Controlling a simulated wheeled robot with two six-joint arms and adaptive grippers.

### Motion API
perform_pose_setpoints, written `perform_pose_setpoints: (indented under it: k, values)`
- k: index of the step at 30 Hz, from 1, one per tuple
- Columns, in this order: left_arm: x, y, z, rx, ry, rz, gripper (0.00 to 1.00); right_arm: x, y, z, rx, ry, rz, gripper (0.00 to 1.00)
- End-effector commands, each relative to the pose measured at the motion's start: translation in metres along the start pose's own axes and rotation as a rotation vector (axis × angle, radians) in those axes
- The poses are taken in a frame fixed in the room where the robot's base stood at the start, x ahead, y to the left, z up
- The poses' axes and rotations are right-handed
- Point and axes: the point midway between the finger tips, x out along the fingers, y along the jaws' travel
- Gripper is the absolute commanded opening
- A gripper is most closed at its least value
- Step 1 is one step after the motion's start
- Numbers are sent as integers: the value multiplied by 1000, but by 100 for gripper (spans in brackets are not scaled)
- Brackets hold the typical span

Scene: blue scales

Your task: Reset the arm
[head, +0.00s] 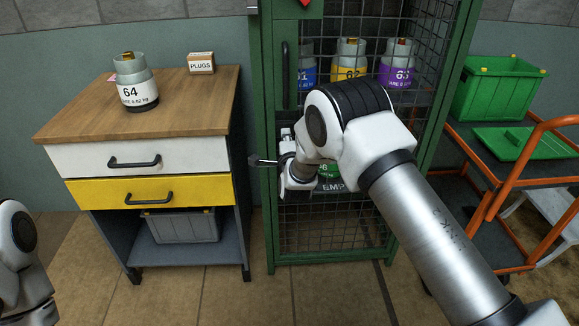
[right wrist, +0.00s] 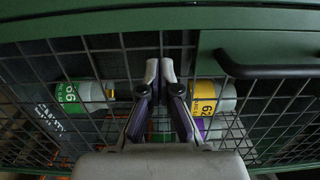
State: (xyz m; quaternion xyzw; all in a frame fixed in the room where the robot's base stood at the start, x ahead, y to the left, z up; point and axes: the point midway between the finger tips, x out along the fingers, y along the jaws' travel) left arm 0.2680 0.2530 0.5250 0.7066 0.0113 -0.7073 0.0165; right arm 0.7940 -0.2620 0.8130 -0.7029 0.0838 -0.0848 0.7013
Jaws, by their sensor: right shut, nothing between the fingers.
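My right arm reaches in from the right in the head view, in front of the green mesh cabinet (head: 265,200). My right gripper (head: 256,161) is small and partly hidden by its own wrist there, beside the cabinet's left frame. In the right wrist view its two fingertips (right wrist: 160,70) are together with nothing between them, against a background of wire mesh. Part of my left arm shows at the lower left of the head view, but its gripper does not.
The cabinet holds cylinders labelled blue (head: 306,75), yellow (head: 349,73) and purple (head: 397,76). Its dark handle (head: 284,76) is at the upper left. A wooden-topped workbench (head: 190,104) bears cylinder 64 (head: 138,93) and a PLUGS box (head: 201,63). An orange trolley (head: 500,178) carries a green crate (head: 497,92).

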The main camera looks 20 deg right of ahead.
Motion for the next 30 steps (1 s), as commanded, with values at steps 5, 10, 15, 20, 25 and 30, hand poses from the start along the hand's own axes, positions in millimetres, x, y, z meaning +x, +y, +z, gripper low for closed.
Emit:
perform_pose_setpoints:
  k: [5, 10, 15, 20, 25, 30]
  values:
    - [-2, 0, -1, 0, 2, 0, 100, -41, 2, 3, -4, -3, 9, 0]
    - [-2, 0, -1, 0, 2, 0, 100, -77, 3, 4, -5, -3, 9, 0]
    - [-3, 0, 0, 0, 1, 0, 100, -98, 3, 5, -3, -2, 9, 0]
    - [-3, 0, 0, 0, 1, 0, 100, -101, 7, 4, -3, -1, 14, 0]
    - [-2, 0, 0, 0, 1, 0, 100, -120, 70, -24, -16, 38, 135, 0]
    - [-3, 0, 0, 0, 1, 0, 100, -203, 184, -70, -186, 6, 496, 0]
